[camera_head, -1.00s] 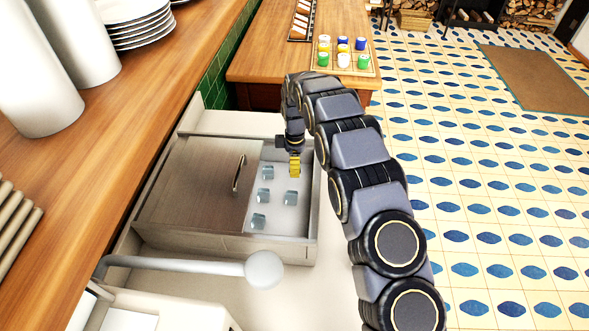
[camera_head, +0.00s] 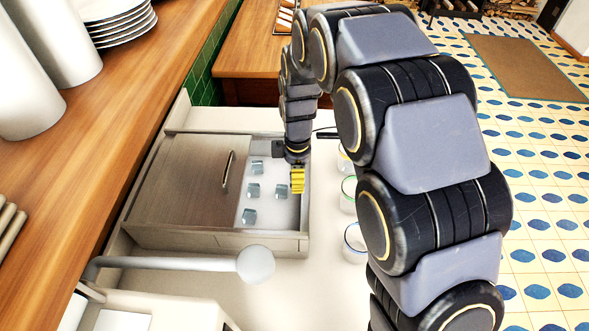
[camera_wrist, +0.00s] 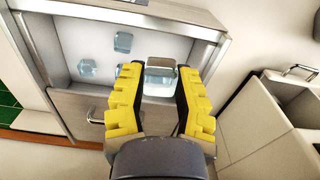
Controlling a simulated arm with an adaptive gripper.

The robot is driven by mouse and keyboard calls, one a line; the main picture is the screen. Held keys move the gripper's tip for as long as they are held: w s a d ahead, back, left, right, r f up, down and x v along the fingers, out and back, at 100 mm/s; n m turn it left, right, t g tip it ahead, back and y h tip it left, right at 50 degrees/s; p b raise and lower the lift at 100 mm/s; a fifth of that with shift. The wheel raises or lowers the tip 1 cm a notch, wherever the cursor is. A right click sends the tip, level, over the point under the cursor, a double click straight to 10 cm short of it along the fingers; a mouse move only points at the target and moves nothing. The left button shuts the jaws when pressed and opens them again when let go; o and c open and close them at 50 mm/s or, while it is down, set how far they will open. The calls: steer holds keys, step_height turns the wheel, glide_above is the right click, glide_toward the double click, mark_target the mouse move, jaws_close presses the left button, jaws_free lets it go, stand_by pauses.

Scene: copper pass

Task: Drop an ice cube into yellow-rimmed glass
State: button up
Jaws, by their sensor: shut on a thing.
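My gripper (camera_head: 297,180) has yellow fingers and hangs over the right side of the open ice bin (camera_head: 268,243). In the wrist view my gripper (camera_wrist: 160,76) is shut on a clear ice cube (camera_wrist: 160,80) between its fingertips. The held cube is hard to make out in the head view. Several loose ice cubes (camera_head: 253,190) lie on the bin's white floor. The yellow-rimmed glass (camera_head: 344,160) stands to the right of the bin, partly covered by my arm.
A green-rimmed glass (camera_head: 348,194) and a blue-rimmed glass (camera_head: 354,242) stand nearer in the same row, partly behind my arm. The bin's lid (camera_head: 190,190) with a handle covers its left part. A lever with a white knob (camera_head: 256,264) is in front.

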stand_by(0.3)
steer(key=w+d+r, duration=0.2)
steer(key=w+d, duration=1.4)
steer(key=w, duration=0.3)
step_height(320, 180, down, 6)
steer(key=shift+s+a+r, duration=0.1)
steer(key=shift+r, duration=0.05)
steer(key=o, duration=0.8)
steer(key=shift+o, duration=0.2)
